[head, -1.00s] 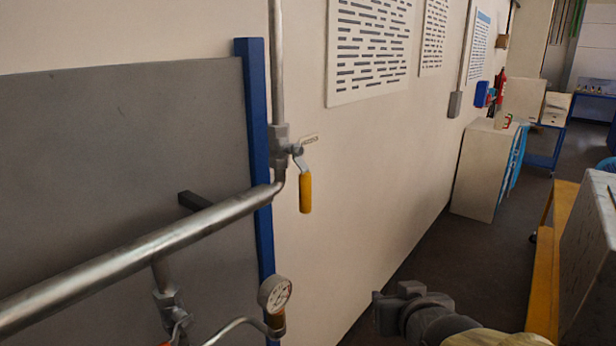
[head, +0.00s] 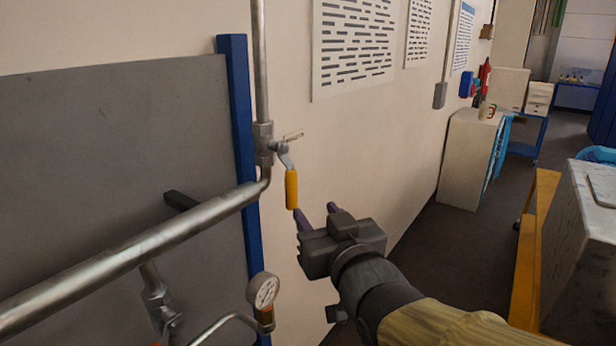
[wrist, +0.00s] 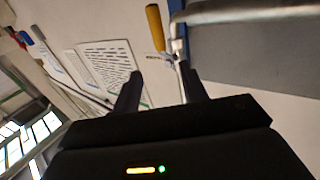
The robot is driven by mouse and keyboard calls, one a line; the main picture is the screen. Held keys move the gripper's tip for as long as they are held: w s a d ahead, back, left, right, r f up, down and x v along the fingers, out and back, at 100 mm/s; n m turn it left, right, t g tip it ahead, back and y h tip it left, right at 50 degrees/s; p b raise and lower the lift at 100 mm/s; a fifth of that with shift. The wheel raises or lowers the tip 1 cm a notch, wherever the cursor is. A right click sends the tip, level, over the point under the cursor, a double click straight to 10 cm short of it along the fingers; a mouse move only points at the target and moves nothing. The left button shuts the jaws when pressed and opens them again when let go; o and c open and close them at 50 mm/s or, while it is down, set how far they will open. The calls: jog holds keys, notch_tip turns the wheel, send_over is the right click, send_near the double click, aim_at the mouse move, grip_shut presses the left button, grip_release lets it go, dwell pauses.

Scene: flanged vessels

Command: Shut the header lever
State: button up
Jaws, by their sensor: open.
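The header lever (head: 291,188) has a yellow grip that hangs down, tilted slightly, from a grey valve (head: 263,143) on the vertical pipe. My gripper (head: 317,214) is open, just to the right of and below the lever's lower end in the head view, and it holds nothing. In the wrist view the yellow lever (wrist: 155,27) shows at the top, beyond and between the two dark fingers (wrist: 158,90) of my gripper. I cannot tell whether a finger touches the lever; it looks apart in the wrist view.
A thick header pipe (head: 130,255) crosses the lower left in front of a grey panel (head: 100,150) and a blue post (head: 239,120). A pressure gauge (head: 263,290) sits below. The pale wall is close behind the lever. A grey block (head: 580,250) stands at right.

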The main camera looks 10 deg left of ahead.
aim_at(293, 182)
jog(key=p+x, duration=0.5)
jog(key=x, duration=1)
jog(key=shift+w, duration=0.1)
grip_shut()
